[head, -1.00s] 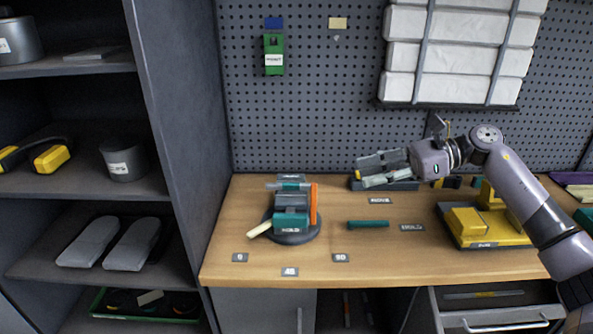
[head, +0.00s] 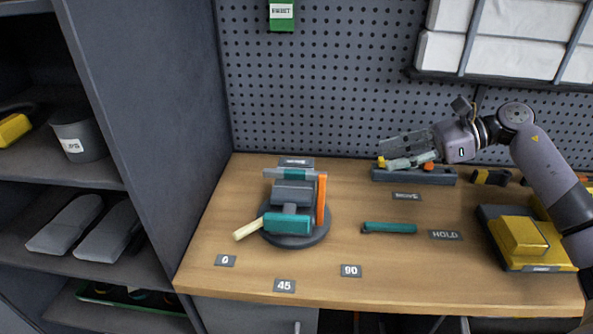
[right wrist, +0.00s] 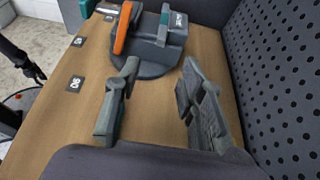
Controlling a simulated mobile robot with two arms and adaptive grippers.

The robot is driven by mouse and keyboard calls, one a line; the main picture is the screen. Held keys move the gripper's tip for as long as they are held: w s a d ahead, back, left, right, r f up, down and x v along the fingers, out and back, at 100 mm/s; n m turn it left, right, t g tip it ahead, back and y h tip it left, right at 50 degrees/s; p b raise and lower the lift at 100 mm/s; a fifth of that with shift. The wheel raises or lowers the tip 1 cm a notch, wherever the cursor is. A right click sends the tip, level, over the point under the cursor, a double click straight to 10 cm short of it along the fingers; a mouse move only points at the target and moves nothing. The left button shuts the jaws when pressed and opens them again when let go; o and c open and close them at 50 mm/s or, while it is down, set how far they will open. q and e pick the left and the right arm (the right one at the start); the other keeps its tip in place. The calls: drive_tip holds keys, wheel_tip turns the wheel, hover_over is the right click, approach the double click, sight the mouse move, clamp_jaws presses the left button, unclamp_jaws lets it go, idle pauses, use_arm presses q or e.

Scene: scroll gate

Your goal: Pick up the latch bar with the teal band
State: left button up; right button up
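A grey bar with a teal band (head: 284,174) lies across the back of the dark round fixture (head: 306,239), beside an orange upright piece (head: 321,200). A teal block (head: 288,223) is at the fixture's front. A separate teal bar (head: 389,228) with a dark end lies on the table left of the HOLD label. My right gripper (head: 408,151) is above the rack at the back, well right of the fixture. The right wrist view shows its fingers (right wrist: 160,105) apart with nothing between them. The left finger partly hides the table beneath. My left gripper is not in view.
The rack (head: 440,177) behind the MOVE label holds small yellow, pale and orange parts. A yellow block on a base (head: 522,238) stands at the right. Pegboard (head: 330,80) closes off the back; a shelf unit (head: 140,130) stands left. The front table strip holds only flat labels.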

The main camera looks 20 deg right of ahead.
drive_tip(key=p, duration=0.3)
approach(295, 174)
drive_tip(key=f, duration=0.1)
drive_tip(key=w+f+p, duration=0.1)
drive_tip(key=a+f+p, duration=0.1)
drive_tip(key=shift+w+f, duration=0.2)
drive_tip(key=shift+c, duration=0.2)
clamp_jaws()
idle(0.3)
